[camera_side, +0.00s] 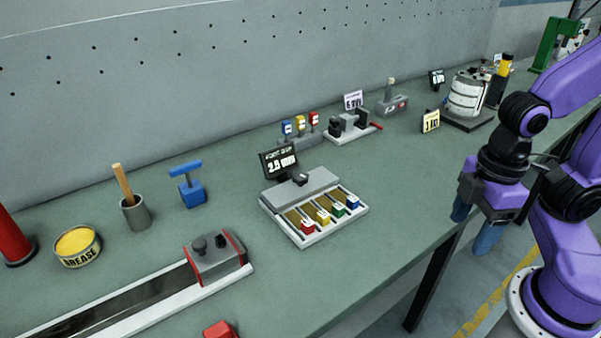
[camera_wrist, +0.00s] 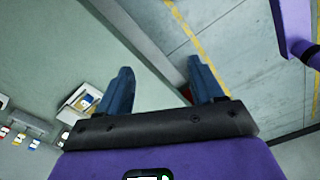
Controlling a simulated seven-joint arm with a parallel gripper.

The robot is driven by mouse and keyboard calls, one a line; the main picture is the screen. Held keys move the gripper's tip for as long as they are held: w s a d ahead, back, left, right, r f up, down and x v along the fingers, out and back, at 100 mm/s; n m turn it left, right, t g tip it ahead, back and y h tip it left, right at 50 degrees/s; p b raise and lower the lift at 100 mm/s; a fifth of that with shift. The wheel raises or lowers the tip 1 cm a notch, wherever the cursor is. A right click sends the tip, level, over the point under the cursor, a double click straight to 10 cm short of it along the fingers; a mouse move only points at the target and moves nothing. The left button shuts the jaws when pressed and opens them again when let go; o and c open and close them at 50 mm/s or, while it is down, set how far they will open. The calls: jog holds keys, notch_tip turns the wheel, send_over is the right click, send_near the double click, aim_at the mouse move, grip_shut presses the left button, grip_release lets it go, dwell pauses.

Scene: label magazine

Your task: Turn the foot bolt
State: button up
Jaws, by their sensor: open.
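I cannot pick out a foot bolt for certain in either view. The label magazine (camera_side: 283,222) is a pale tray on the green bench in the side view, with red, yellow, green and blue blocks at the front of its lanes. A dark sign (camera_side: 280,161) stands behind it. My gripper (camera_side: 476,222) is at the right of the side view, past the bench's front edge, apart from everything. In the wrist view its two blue fingers (camera_wrist: 160,66) are spread with nothing between them; bench edge and floor show beyond.
A blue T-handled block (camera_side: 190,189), a wooden-handled pot (camera_side: 134,211) and a grease tin (camera_side: 77,247) stand at the left. A rail with a grey carriage (camera_side: 215,258) lies in front. A small vise-like fixture (camera_side: 349,128) and a white drum (camera_side: 467,95) stand farther back.

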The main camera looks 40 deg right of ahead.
jog(key=w+a+r+m, duration=0.4)
jog(key=w+a+m, duration=0.15)
jog(key=w, duration=0.45)
notch_tip(320, 180, up, 4)
jog(key=m, duration=1.3)
send_over(301, 175)
notch_tip(301, 175, down, 17)
jog(key=shift+r, duration=0.1)
jog(key=shift+w, duration=0.1)
jog(key=c, duration=1.1)
